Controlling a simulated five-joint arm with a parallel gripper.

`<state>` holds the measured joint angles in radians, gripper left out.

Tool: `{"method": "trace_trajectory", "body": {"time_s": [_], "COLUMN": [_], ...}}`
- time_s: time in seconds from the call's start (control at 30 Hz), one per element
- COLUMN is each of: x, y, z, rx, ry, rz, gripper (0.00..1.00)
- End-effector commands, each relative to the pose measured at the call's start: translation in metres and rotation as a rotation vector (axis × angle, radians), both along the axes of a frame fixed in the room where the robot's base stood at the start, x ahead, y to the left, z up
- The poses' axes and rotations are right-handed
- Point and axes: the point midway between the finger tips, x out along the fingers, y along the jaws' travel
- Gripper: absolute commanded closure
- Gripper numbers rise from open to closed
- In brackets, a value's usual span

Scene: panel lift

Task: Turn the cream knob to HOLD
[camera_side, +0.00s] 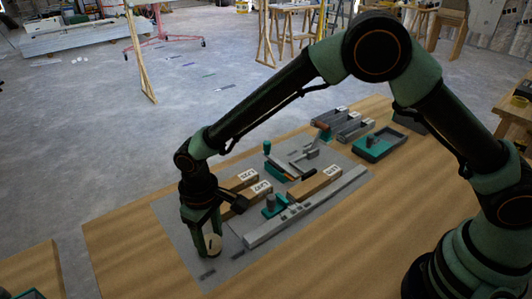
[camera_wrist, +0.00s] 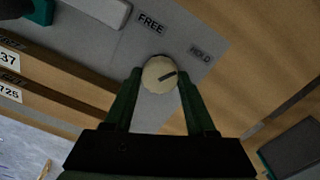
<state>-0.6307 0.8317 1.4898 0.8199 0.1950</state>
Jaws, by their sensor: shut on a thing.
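The round cream knob (camera_wrist: 156,68) sits on the grey panel (camera_wrist: 105,45), between my gripper's two fingers (camera_wrist: 159,78). My gripper is shut on the knob. The knob's dark pointer line runs right and slightly up in the wrist view, toward the HOLD label (camera_wrist: 201,53). The FREE label (camera_wrist: 151,23) is above the knob in that view. In the side view the knob (camera_side: 213,245) shows below my downward-pointing gripper (camera_side: 204,226), near the panel's front left corner. Both labels are too small to read there.
Wooden blocks with white labels (camera_side: 315,184) lie on the panel to the right of the knob. A long grey rail (camera_side: 300,208) and a teal-based part (camera_side: 274,207) are near them. A teal tray (camera_side: 380,144) stands further back. Bare wooden table (camera_side: 130,235) lies left of the panel.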

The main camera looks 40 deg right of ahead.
Motion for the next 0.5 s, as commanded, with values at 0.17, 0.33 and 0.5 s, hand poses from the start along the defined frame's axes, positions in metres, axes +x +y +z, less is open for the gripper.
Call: {"method": "trace_trajectory", "body": {"time_s": [0.17, 0.33, 0.5], "x": [0.0001, 0.0, 0.0], "y": [-0.0002, -0.0003, -0.0003], "z": [0.001, 0.0011, 0.0011], "rx": [0.0, 0.0, 0.0], "ry": [0.001, 0.001, 0.001], "rz": [-0.118, -0.196, -0.238], "gripper": [1.0, 1.0, 1.0]}}
